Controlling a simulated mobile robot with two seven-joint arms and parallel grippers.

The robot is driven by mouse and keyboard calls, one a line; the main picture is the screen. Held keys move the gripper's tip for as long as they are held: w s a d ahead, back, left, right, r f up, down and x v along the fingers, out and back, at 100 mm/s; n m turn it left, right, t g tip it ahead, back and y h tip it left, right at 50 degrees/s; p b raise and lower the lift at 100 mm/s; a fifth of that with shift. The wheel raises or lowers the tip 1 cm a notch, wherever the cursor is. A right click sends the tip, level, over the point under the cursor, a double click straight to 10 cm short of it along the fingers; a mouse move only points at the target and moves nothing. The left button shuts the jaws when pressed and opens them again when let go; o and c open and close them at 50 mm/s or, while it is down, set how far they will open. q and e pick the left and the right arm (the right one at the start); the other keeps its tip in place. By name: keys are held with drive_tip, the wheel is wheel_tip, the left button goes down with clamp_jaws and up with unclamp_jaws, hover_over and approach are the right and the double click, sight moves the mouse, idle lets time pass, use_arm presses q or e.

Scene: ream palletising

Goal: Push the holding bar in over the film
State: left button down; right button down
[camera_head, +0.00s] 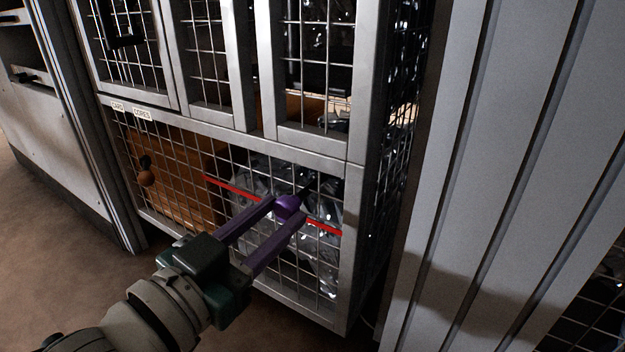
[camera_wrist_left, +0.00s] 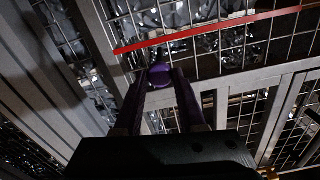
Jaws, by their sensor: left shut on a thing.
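My left gripper (camera_head: 287,206) is shut on a purple knob (camera_head: 288,203) in front of the lower mesh of a cage. A short dark rod runs from the knob toward the mesh; I take it for the holding bar, and how far it reaches inside is hidden. Crumpled shiny film (camera_head: 252,180) fills the lower right compartment behind the mesh. A red strip (camera_head: 232,188) crosses the mesh beside the knob. The left wrist view also shows the knob (camera_wrist_left: 160,74) between the purple fingers (camera_wrist_left: 160,95), and the red strip (camera_wrist_left: 205,30). My right gripper is not in view.
Small labels (camera_head: 130,110) sit above. Grey ribbed panels (camera_head: 470,150) close the right side. The brown floor (camera_head: 80,260) is open at the left.

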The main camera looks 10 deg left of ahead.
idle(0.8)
use_arm(q)
drive_tip(key=shift+r+p, duration=0.1)
drive_tip(key=shift+p, duration=0.25)
drive_tip(key=shift+w+d, duration=0.2)
drive_tip(key=shift+w, duration=0.2)
drive_tip(key=c, duration=0.9)
unclamp_jaws()
drive_tip(key=o, duration=0.4)
drive_tip(key=shift+s+a, duration=0.15)
drive_tip(key=shift+s, duration=0.1)
drive_tip(key=shift+w, duration=0.1)
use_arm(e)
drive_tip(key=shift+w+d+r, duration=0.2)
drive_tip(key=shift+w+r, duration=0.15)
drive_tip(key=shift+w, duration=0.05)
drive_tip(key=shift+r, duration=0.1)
